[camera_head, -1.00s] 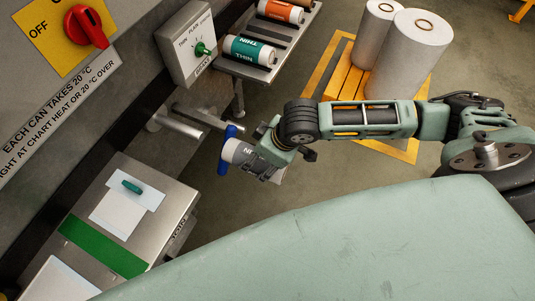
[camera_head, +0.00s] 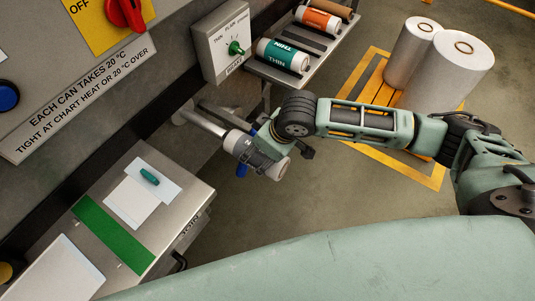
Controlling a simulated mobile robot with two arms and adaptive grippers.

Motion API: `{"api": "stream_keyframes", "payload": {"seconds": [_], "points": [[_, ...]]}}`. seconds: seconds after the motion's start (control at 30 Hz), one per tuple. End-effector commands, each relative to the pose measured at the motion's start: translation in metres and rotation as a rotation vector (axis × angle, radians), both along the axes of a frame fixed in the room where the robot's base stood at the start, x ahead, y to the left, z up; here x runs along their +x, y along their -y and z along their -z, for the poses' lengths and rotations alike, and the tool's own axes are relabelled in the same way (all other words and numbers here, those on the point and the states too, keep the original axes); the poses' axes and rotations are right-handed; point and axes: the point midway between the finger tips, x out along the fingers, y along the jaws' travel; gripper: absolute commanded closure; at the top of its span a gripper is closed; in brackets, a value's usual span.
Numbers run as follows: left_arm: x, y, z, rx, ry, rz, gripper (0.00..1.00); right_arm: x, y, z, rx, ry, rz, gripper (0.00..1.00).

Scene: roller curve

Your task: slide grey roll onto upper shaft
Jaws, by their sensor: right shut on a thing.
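The grey roll (camera_head: 240,143) is held in my right gripper (camera_head: 262,155), which is shut around it. The roll is tilted and lies in line with a bare metal shaft (camera_head: 205,122) that sticks out from the machine at the left. Its near end meets the shaft's free end in the picture; I cannot tell whether it is around the shaft or just in front of it. A blue part (camera_head: 241,170) shows below the roll, mostly hidden by the roll and gripper. My left gripper is not in view.
A brake dial box (camera_head: 223,43) stands above the shaft. A rack (camera_head: 335,49) holds a green roll (camera_head: 283,55) and an orange roll (camera_head: 317,19). A steel bench (camera_head: 189,197) with paper and a green strip is at lower left. Large white rolls (camera_head: 450,70) stand at upper right.

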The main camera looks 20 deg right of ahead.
Motion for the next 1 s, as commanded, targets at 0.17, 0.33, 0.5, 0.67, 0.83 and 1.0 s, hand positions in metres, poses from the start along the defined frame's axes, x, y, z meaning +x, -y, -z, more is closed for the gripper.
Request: {"api": "stream_keyframes", "payload": {"seconds": [0.17, 0.33, 0.5, 0.67, 0.83, 1.0], "points": [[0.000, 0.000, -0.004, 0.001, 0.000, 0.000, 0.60, 0.011, -0.009, -0.002, 0.002, 0.003, 0.000, 0.86], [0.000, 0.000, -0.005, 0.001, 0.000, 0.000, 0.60, 0.020, -0.016, -0.002, 0.002, 0.003, 0.000, 0.86], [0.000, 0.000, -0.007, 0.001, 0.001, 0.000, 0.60, 0.029, -0.023, -0.002, 0.002, 0.003, 0.000, 0.86], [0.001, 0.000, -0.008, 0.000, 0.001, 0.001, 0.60, 0.038, -0.030, -0.002, 0.003, 0.004, 0.000, 0.86], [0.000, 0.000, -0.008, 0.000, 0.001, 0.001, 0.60, 0.047, -0.037, -0.002, 0.003, 0.004, 0.001, 0.86], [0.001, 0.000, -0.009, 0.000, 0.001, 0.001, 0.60, 0.056, -0.044, -0.002, 0.004, 0.003, 0.000, 0.86]]}}
